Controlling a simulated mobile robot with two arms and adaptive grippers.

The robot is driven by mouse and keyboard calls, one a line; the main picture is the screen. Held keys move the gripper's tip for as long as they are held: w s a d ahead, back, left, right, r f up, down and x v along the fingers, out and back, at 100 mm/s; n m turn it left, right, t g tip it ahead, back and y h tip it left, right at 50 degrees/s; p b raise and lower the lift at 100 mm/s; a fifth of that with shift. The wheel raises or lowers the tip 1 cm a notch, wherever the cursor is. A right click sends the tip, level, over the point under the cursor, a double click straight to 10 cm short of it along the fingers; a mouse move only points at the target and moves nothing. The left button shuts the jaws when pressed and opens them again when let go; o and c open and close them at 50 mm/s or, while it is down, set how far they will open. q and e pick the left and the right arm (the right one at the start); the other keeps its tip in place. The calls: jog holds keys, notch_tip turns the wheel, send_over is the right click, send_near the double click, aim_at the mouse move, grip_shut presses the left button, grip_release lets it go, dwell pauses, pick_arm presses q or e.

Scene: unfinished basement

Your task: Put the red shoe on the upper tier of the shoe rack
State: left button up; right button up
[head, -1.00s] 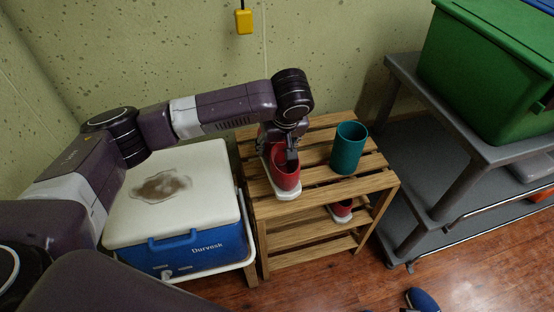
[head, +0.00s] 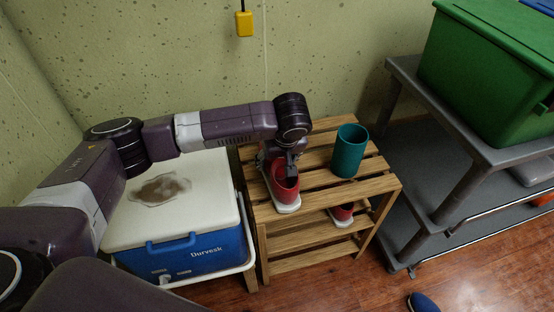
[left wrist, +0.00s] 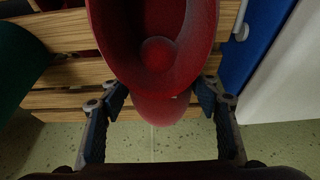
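The red shoe (head: 286,192) with a white sole is at the upper tier of the wooden shoe rack (head: 375,186), toward its left front. Whether its sole fully rests on the slats is hard to tell. My left gripper (head: 287,167) is at the shoe from behind and above. In the left wrist view, the fingers of my left gripper (left wrist: 162,95) lie on both sides of the red shoe (left wrist: 165,108), tips against its sides. A second red shoe (head: 342,213) sits on a lower tier. My right gripper is not in view.
A teal cup (head: 349,152) stands on the upper tier, right of the shoe. A blue and white cooler (head: 205,252) is close on the left. A grey shelf cart (head: 455,185) with a green bin (head: 490,75) is on the right. A blue shoe (head: 422,302) is on the floor.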

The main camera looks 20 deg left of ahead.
aim_at(281, 179)
pick_arm(q)
jog(key=shift+o, duration=1.1)
jog(key=shift+s+r, duration=0.1)
jog(key=shift+r, duration=0.2)
jog(key=p+v, duration=0.2)
jog(key=v, duration=0.9)
jog(key=shift+r+p, duration=0.35)
jog(key=shift+p, duration=0.05)
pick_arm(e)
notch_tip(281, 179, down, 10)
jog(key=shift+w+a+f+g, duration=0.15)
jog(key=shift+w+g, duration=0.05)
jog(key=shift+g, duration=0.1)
pick_arm(q)
jog(key=shift+d, duration=0.1)
